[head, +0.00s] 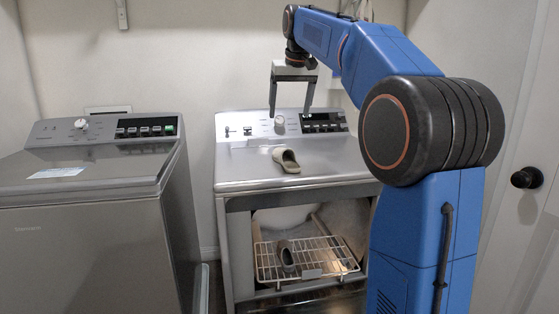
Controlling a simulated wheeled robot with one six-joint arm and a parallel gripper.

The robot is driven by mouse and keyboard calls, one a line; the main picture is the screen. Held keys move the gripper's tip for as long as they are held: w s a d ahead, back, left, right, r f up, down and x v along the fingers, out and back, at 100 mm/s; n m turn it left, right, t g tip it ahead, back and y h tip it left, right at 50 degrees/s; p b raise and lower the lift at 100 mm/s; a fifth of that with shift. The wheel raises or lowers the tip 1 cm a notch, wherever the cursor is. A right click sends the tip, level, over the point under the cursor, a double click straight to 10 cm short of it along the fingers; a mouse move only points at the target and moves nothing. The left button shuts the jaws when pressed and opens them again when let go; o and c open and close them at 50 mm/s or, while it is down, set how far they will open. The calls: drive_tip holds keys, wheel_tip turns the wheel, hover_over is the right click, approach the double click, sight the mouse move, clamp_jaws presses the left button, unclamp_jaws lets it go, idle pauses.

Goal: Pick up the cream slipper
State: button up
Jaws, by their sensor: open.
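A cream-beige slipper (287,160) lies on the top of the right-hand machine, a little right of the middle. A second, greyer slipper (286,257) lies on the wire rack (335,268) inside that machine's open front. My gripper (290,112) points down with its two fingers spread wide and nothing between them. It appears above the upper slipper in the picture, in front of the control panel. The slipper is apart from the fingers. The exact depth between them is hard to tell.
The right-hand machine (235,180) has a raised control panel (318,123) with a knob at the back. A washer (80,220) stands at the left with a gap between. A door with a black knob (526,178) is at the right. The machine top around the slipper is mostly clear.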

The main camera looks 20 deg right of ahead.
sight(284, 151)
drive_tip(key=x, duration=1.7)
drive_tip(key=shift+a+f, duration=0.1)
drive_tip(key=shift+f, duration=0.05)
drive_tip(key=c, duration=1.1)
